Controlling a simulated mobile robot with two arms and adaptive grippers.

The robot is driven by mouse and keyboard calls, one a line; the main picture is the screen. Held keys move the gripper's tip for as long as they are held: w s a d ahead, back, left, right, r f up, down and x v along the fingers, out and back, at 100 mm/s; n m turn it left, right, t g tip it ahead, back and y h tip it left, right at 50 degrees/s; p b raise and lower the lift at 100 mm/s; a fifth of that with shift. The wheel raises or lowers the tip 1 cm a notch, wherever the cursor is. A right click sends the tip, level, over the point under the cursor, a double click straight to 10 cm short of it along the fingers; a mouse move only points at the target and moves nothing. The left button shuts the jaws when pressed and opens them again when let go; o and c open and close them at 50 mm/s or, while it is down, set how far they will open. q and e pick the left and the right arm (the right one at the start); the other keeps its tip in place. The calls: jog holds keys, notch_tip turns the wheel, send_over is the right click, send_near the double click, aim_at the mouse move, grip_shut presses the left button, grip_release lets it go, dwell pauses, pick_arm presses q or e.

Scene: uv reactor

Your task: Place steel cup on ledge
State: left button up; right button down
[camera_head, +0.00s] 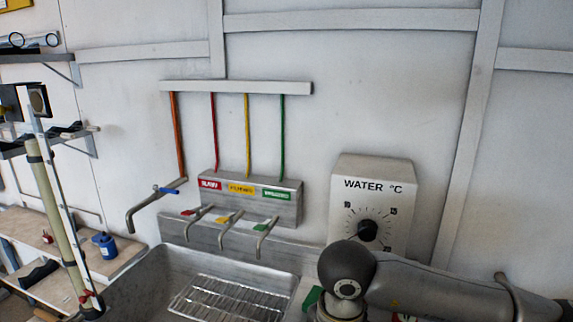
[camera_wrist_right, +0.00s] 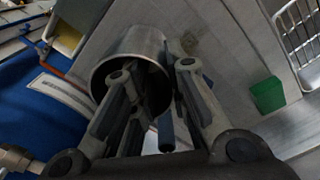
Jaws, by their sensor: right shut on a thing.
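The steel cup (camera_wrist_right: 131,48) shows in the right wrist view, its open mouth turned toward the camera. My right gripper (camera_wrist_right: 160,85) is shut on the cup's wall, one finger across the mouth and the other at the right side of the rim. The fingers hide part of the cup. In the head view my right arm comes in from the right, but its gripper and the cup are not visible. The steel sink's rim (camera_head: 120,277) is at the lower middle. I cannot tell which surface is the ledge. My left gripper is not in view.
A wire rack (camera_head: 228,298) lies in the sink, below several taps (camera_head: 231,225). A white water temperature box (camera_head: 372,185) is on the wall behind my right arm. The wrist view shows a green block (camera_wrist_right: 267,94), a wire rack (camera_wrist_right: 300,40) and blue material (camera_wrist_right: 45,110).

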jog(key=s+d+f+n, duration=0.1)
jog(key=s+d+n, duration=0.1)
jog(key=d+n, duration=0.3)
jog(key=s+d+f+n, duration=0.2)
jog(key=d+n, duration=0.3)
jog(key=d, duration=0.2)
jog(key=shift+s+f+n, duration=0.2)
jog(key=shift+s+n, duration=0.1)
